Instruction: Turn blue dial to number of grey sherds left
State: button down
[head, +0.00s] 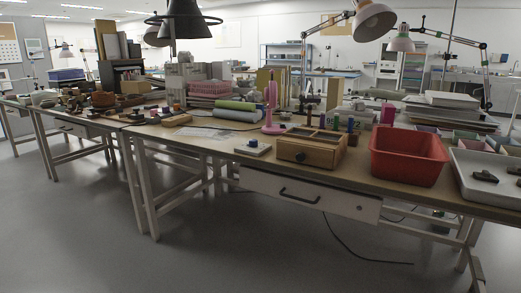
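A small pale block with a dark blue knob (253,143) on top sits near the front edge of the workbench, left of the wooden box. It looks like the blue dial, but its numbers and pointer are too small to read. Dark grey pieces, perhaps sherds, lie in a pale tray (472,191) at the right: one piece (485,176) near its middle and another (514,170) at the picture's edge. The tray is cut off by the picture's edge, so I cannot tell how many it holds. My gripper is not in view.
A red bin (407,156) and a wooden box (309,150) with a dark knob stand along the bench's front edge. A pink stand (272,108) is behind the block. A drawer (309,194) is under the bench top. The grey floor (225,255) in front is mostly clear; a black cable lies at right.

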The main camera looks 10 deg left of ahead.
aim_at(253, 142)
jog(key=i+l+z, duration=0.2)
jog(key=l, duration=0.25)
jog(key=i+l+z, duration=0.25)
jog(key=l, duration=0.2)
jog(key=i+l+z, duration=0.2)
jog(key=l, duration=0.2)
jog(key=k, duration=0.1)
